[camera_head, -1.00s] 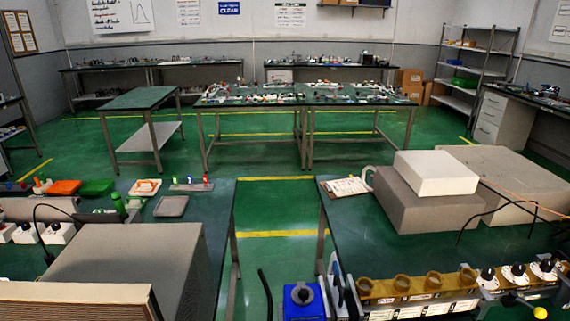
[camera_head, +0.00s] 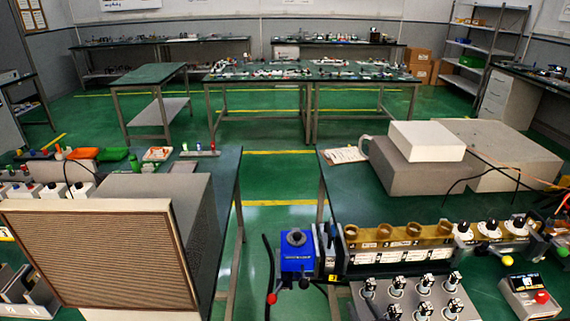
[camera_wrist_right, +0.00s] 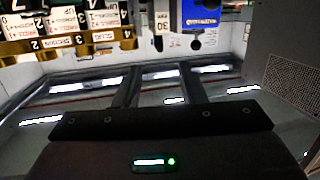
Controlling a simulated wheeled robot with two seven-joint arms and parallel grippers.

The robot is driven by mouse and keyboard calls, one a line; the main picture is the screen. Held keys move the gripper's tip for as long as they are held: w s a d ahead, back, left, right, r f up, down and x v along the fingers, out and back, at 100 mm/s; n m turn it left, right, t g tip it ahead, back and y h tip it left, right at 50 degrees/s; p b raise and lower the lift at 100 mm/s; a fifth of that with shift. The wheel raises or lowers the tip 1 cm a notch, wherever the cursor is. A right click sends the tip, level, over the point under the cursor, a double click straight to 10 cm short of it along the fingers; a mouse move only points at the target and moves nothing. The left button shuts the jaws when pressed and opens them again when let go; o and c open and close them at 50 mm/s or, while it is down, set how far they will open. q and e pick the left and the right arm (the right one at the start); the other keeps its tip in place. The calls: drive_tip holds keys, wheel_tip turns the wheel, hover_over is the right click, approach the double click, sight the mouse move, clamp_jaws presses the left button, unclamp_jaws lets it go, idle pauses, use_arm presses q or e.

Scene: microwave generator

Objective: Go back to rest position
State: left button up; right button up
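The task names no object, only my own arms. In the right wrist view my right gripper (camera_wrist_right: 158,76) shows as a black body with a green light and two dark fingers standing apart. I see nothing held between the fingers. Beyond them, labelled parts and a blue box (camera_wrist_right: 201,14) appear upside down along the top edge. In the head view I cannot clearly pick out the right gripper. My left gripper is not in view.
A blue box (camera_head: 298,258) stands by a labelled rack with brass cups (camera_head: 413,230) on the right table. Grey blocks (camera_head: 420,175) stand behind. A large grille-fronted box (camera_head: 100,250) fills the left table's front. A clear green aisle (camera_head: 275,185) runs between the tables.

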drive_tip(key=s+d+r+m+g+h, duration=0.1)
drive_tip(key=s+r+g+h, duration=0.1)
drive_tip(key=s+g, duration=0.6)
drive_tip(key=s+r+g+h, duration=0.2)
drive_tip(key=s+g, duration=0.3)
drive_tip(key=s, duration=0.6)
wheel_tip(320, 180, down, 29)
drive_tip(key=s, duration=0.1)
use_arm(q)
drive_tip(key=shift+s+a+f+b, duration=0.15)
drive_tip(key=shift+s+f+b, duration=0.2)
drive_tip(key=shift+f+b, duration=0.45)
use_arm(e)
drive_tip(key=s+d+f+g, duration=0.1)
drive_tip(key=s+f, duration=0.9)
drive_tip(key=s+d+f+g, duration=0.1)
drive_tip(key=s+d+f, duration=0.1)
drive_tip(key=s+f, duration=0.8)
drive_tip(key=shift+s+d, duration=0.3)
drive_tip(key=shift+f, duration=0.1)
drive_tip(key=shift+c, duration=0.5)
